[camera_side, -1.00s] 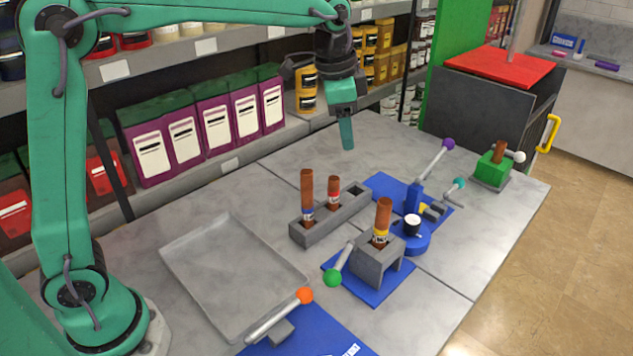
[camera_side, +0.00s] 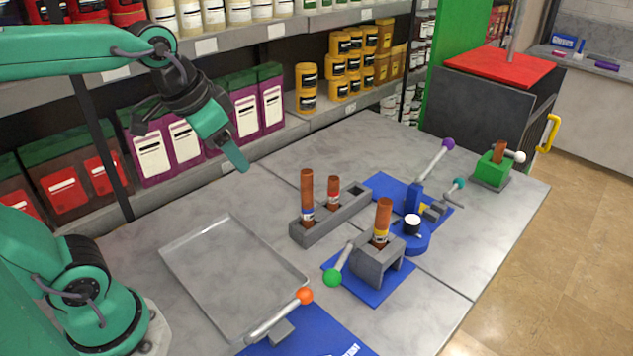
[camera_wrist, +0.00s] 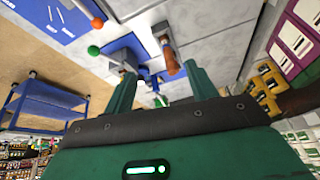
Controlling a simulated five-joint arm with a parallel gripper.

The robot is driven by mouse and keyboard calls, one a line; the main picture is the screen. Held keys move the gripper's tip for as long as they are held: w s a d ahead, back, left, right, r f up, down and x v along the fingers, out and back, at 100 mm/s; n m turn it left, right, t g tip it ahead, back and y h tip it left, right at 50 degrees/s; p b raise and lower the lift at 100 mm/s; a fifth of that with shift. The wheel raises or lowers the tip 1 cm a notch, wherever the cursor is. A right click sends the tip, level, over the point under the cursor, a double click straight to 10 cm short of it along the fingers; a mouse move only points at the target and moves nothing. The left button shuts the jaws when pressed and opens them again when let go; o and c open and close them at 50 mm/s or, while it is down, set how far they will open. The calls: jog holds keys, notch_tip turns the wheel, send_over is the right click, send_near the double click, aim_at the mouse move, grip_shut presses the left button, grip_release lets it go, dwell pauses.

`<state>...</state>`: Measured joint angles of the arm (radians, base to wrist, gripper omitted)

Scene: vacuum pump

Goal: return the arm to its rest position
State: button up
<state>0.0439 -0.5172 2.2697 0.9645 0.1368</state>
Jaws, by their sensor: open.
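My gripper (camera_side: 240,160) is in the air above the back left of the table, in front of the shelf with purple boxes. It is well apart from everything on the table. In the wrist view, its two green fingers (camera_wrist: 160,90) stand apart with nothing held between them. Part of my arm is cut off at the left edge of the side view.
A grey tray (camera_side: 190,243) lies on the table (camera_side: 290,160). A grey rack (camera_side: 345,217) holds two brown tubes. A grey block (camera_side: 375,268) holds another brown tube. Levers with coloured knobs stand on blue plates. The shelf with purple boxes (camera_side: 245,113) borders the back.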

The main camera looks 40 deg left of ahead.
jog(key=s+a+f+n, duration=0.1)
jog(key=s+f+n, duration=0.1)
jog(key=s, duration=0.3)
jog(key=shift+s+f+t, duration=0.25)
jog(key=shift+f+t, duration=0.15)
jog(key=shift+f, duration=0.35)
